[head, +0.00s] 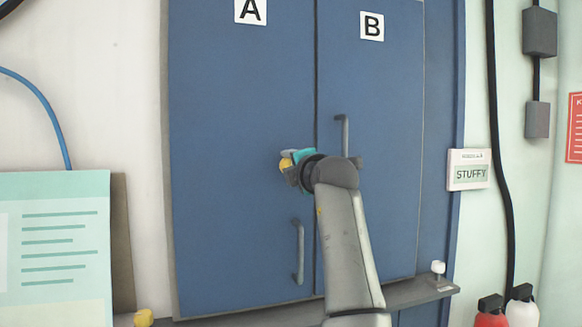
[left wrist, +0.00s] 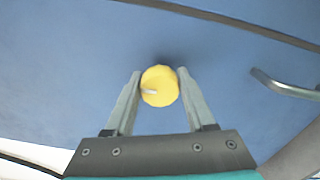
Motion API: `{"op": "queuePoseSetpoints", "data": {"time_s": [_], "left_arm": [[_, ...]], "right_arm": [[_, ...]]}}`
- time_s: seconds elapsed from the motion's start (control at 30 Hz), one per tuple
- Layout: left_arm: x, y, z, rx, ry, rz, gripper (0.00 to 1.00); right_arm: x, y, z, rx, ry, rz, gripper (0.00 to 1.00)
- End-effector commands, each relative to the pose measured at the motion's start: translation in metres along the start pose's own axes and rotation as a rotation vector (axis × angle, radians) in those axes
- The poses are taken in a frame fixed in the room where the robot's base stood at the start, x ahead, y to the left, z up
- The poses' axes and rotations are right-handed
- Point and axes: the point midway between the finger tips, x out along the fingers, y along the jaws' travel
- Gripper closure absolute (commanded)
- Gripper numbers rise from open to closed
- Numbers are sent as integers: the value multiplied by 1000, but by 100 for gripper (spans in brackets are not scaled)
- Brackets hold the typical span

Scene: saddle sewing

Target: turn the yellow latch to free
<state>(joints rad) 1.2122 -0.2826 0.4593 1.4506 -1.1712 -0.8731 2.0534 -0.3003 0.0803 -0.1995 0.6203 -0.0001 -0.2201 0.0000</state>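The yellow latch (head: 286,163) is a round knob on the blue door marked A, left of the seam between the doors. My left gripper (head: 290,167) is at the latch, its arm rising from below. In the left wrist view the latch (left wrist: 160,86) lies between the fingertips of my left gripper (left wrist: 160,73), which close in on both sides of it. A small pale mark shows on the latch face, toward the left. The gripper hides part of the latch in the head view. My right gripper is not in view.
Door A has a grey handle (head: 299,252), and door B (head: 385,90) has another (head: 345,135). A grey ledge (head: 415,292) runs below the doors, with a white knob (head: 438,267) on its right end. A pale board (head: 55,245) stands at left.

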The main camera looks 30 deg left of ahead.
Motion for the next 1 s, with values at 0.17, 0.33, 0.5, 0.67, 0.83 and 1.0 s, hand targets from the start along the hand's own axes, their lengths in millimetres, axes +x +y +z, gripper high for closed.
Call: {"op": "queuePoseSetpoints", "data": {"time_s": [0.17, 0.33, 0.5, 0.67, 0.83, 1.0], "left_arm": [[0, -1, 0, 2, 0, -1, 24], [0, 0, 0, 3, 0, 1, 17], [-1, 0, 0, 3, 0, 1, 17], [-13, 0, 1, 3, -2, 2, 17], [-42, -2, 1, 1, -3, 1, 17], [-72, -1, -1, 5, 1, 3, 17]], "right_arm": [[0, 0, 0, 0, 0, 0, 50], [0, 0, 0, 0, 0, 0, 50], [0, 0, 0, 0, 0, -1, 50], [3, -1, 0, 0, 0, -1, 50], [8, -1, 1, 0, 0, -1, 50], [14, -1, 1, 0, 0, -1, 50]]}}
